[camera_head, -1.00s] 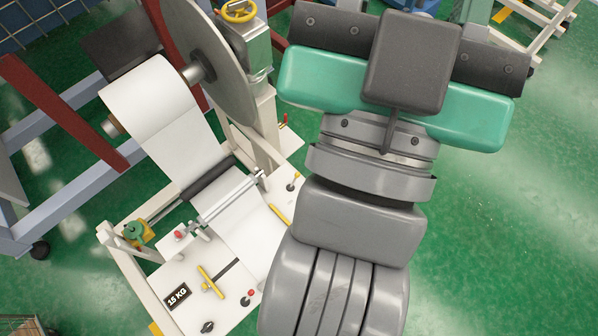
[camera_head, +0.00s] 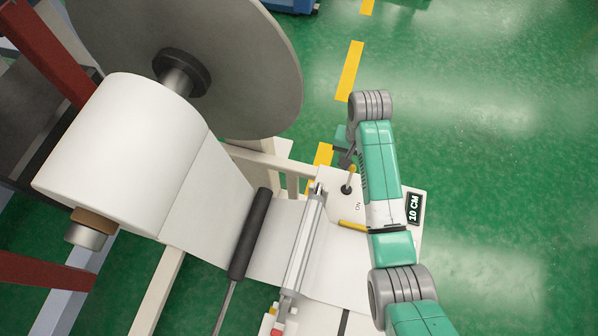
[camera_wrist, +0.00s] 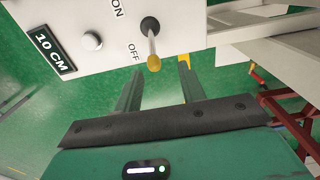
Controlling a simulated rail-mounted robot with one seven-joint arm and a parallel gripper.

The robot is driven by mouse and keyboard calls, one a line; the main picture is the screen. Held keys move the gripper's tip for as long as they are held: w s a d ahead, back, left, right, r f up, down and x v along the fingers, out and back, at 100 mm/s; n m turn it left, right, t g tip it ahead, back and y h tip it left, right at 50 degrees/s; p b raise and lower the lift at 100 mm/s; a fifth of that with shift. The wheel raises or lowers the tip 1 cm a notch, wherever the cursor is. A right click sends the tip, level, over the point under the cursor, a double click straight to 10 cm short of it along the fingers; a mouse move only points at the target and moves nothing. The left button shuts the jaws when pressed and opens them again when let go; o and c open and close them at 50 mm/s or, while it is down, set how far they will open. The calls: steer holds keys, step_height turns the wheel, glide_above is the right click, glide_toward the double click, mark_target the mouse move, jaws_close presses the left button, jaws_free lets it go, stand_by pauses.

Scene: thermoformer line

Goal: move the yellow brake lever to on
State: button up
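The brake lever (camera_head: 350,178) has a dark round base and a yellow tip, and stands on the white machine panel (camera_head: 335,262). In the wrist view the lever (camera_wrist: 152,44) leans from its base toward my gripper, with its yellow tip beside the OFF mark; the ON mark is on the farther side. My gripper (camera_wrist: 160,72) is open and empty, its two fingers apart. The yellow tip shows just beyond and between the fingertips, with no clear contact. In the head view my gripper (camera_head: 345,152) is just behind the lever, partly hidden by my arm.
A silver button (camera_wrist: 92,41) and a 10 CM label (camera_wrist: 52,52) are on the panel. A yellow bar (camera_head: 353,225) lies near the lever. The large white roll (camera_head: 120,150) and grey disc (camera_head: 215,60) stand at left. Open green floor is at right.

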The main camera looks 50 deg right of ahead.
mark_target(350, 178)
steer(key=shift+s+d, duration=0.1)
steer(key=shift+s, duration=0.15)
steer(key=f+b, duration=0.1)
steer(key=f, duration=0.2)
steer(key=f+b, duration=0.1)
steer(key=f, duration=0.3)
steer(key=shift+s+d+f, duration=0.15)
steer(key=shift+s+f, duration=0.05)
steer(key=shift+f, duration=0.1)
jaws_close()
